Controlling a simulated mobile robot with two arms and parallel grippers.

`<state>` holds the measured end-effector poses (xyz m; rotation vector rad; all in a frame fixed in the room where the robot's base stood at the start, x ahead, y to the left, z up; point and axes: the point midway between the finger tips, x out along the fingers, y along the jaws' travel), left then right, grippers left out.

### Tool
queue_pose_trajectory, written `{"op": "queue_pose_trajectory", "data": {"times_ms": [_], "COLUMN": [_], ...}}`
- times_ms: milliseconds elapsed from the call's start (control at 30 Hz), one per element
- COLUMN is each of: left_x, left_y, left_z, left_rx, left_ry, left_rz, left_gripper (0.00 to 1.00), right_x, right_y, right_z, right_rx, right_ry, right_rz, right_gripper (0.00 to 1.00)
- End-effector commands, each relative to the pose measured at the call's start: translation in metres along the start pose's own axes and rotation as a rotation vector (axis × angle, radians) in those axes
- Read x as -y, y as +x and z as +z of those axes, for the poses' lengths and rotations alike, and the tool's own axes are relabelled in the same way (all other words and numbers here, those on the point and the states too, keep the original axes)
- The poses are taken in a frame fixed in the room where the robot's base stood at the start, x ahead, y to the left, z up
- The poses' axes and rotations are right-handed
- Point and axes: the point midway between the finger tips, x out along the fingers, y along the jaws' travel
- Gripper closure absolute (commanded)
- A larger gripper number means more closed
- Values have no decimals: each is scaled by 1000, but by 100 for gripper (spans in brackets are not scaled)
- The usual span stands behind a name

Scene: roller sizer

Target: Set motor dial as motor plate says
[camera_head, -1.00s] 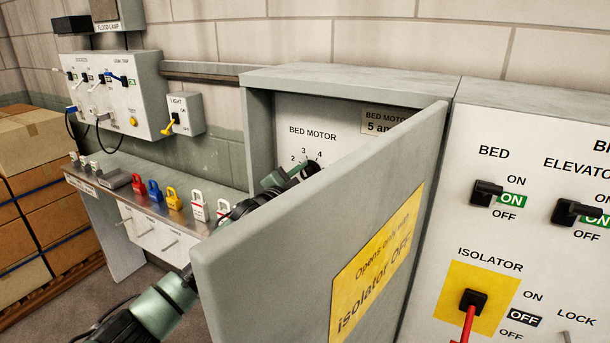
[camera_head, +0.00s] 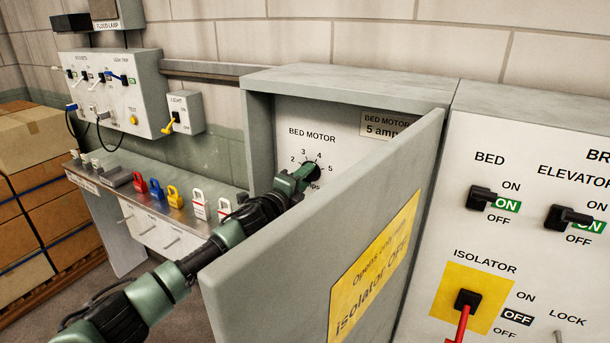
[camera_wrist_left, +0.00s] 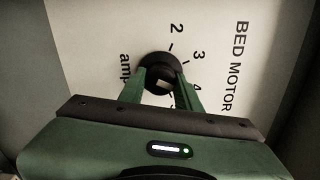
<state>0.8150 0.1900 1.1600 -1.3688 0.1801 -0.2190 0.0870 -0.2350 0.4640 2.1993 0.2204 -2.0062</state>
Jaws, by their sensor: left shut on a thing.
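The bed motor dial (camera_head: 312,171) is a black knob on the white panel inside the open cabinet, with numbers 2 to 5 around it. It also shows in the left wrist view (camera_wrist_left: 158,72), where its pointer is hard to read. The motor plate (camera_head: 386,124) at the upper right of the panel reads "BED MOTOR 5 am", its end cut off by the door. My left gripper (camera_head: 306,174) is shut on the dial, one finger on each side of it in the wrist view (camera_wrist_left: 166,85). My right gripper is not in view.
The open cabinet door (camera_head: 400,180) stands close to the right of my left arm. The isolator (camera_head: 467,299) has a red handle and its OFF label shows. A shelf with several coloured padlocks (camera_head: 173,196) is at the left.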

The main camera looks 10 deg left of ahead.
Motion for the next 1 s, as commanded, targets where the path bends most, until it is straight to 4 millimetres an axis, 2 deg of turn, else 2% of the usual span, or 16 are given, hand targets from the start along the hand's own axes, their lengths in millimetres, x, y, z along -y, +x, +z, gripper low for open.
{"op": "queue_pose_trajectory", "data": {"times_ms": [600,1000], "left_x": [-2,-3], "left_y": [0,0], "left_z": [0,0], "left_rx": [-2,-2], "left_ry": [544,715], "left_rz": [2,2], "left_gripper": [100,100], "right_x": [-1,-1], "right_y": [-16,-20], "right_z": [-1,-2], "right_rx": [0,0], "right_ry": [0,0], "right_rz": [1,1], "right_gripper": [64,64]}}
